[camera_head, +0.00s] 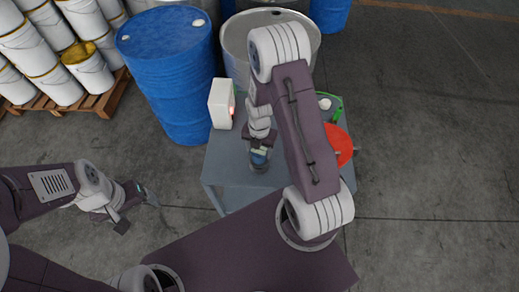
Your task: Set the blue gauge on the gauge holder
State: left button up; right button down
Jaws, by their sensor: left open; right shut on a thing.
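My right gripper (259,152) is over the left part of the grey table and is shut on the small blue gauge (258,159). The gripper and forearm cover much of the gauge. A small grey piece shows just under the gauge; I cannot tell whether it is the gauge holder or part of the gauge, nor whether they touch. My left gripper (138,206) is open and empty, low at the left, off the table and over the floor.
The grey table (222,180) carries a white container (221,104) at its back left. A red round thing (341,146) and a green item (337,110) are at its right, partly behind my arm. Blue drums (170,75) and a pallet of white buckets (88,70) stand behind.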

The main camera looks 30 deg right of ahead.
dwell(0.3)
jog(key=shift+w+d, duration=0.15)
dwell(0.3)
jog(key=shift+f, duration=0.1)
jog(key=shift+f+b, duration=0.35)
jog(key=shift+f, duration=0.2)
jog(key=shift+f+b, duration=0.8)
jog(key=shift+f, duration=0.3)
dwell(0.3)
jog(key=shift+c, duration=1.6)
grip_release()
jog(key=shift+r, duration=0.1)
